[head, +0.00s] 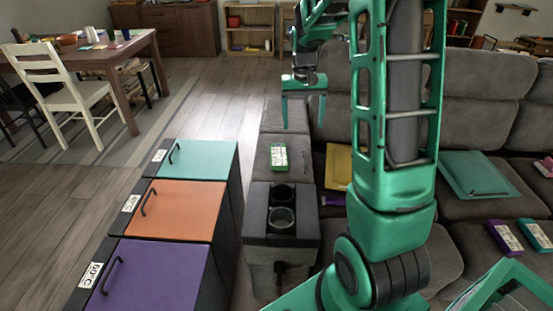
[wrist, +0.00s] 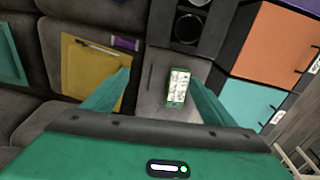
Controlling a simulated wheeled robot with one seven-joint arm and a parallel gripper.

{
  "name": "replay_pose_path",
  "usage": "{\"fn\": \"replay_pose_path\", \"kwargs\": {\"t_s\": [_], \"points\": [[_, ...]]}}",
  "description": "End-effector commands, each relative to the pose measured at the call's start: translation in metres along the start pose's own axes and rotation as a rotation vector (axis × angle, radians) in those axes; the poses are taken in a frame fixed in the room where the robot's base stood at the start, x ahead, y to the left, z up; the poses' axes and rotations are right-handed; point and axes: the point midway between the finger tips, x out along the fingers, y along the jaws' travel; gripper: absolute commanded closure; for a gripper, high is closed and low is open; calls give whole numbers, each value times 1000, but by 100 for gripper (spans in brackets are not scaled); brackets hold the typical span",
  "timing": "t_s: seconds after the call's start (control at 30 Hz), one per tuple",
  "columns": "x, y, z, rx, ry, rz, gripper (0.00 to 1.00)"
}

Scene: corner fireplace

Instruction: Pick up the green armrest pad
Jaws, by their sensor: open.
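The green armrest pad (head: 278,157) is a small flat green block with a whitish printed top. It lies on the grey sofa armrest, just beyond the two cup holders. In the wrist view the green pad (wrist: 178,88) lies near the middle, close to the tip of the right-hand finger. My gripper (head: 303,122) is open and empty, above the far part of the armrest, beyond and a little right of the pad in the head view. In the wrist view the two fingers of my gripper (wrist: 160,76) point towards the armrest, apart from the pad.
The cup holders (head: 282,207) stand nearer on the armrest. Cabinets with teal (head: 195,158), orange (head: 177,210) and purple (head: 150,278) lids stand to the left. A yellow tray (head: 338,165) and a teal tray (head: 478,175) lie on the seats, with purple blocks (head: 503,236) at right.

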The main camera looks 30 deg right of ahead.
Motion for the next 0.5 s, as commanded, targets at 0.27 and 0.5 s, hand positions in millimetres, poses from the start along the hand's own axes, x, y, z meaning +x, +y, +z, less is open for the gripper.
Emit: {"fn": "replay_pose_path", "kwargs": {"t_s": [0.27,0.5], "points": [[77,-47,-84,-18,-10,-21,22],[126,-72,-120,-24,-14,-43,22]]}}
